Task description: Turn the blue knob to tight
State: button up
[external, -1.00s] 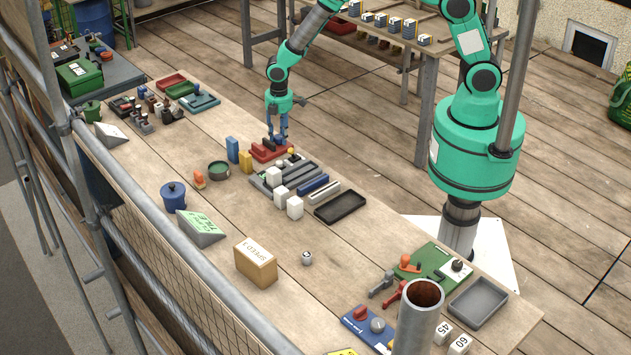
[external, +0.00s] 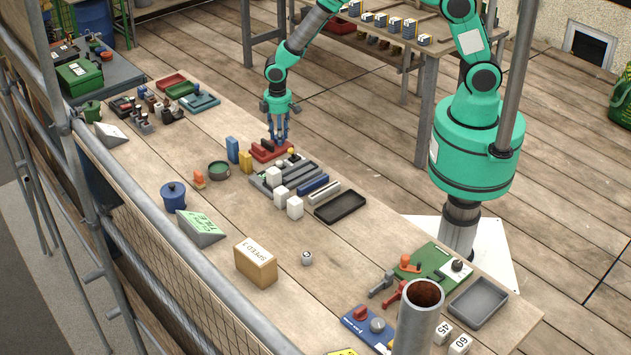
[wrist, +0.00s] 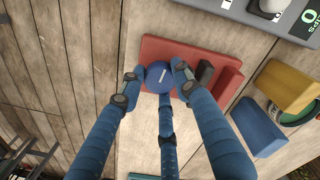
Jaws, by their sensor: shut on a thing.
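In the wrist view, the blue fingers of my gripper (wrist: 157,82) are closed around the knob from several sides. In the external view, my gripper (external: 277,138) points straight down at the red base (external: 262,153) on the long wooden bench, and its fingers hide the knob. I cannot read any tight mark.
A yellow block (external: 245,161) and a blue block (external: 232,149) stand left of the red base. A grey board with white blocks (external: 273,176) lies in front, beside a black tray (external: 340,206). Bare bench lies behind, toward the teal board (external: 201,102).

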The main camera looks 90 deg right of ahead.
jog(key=shift+m, duration=0.3)
jog(key=o, duration=0.9)
jog(key=shift+s, duration=0.1)
jog(key=shift+c, duration=0.2)
jog(key=shift+r, duration=0.15)
jog(key=shift+r, duration=0.45)
notch_tip(320, 180, up, 11)
jog(key=shift+a, duration=0.25)
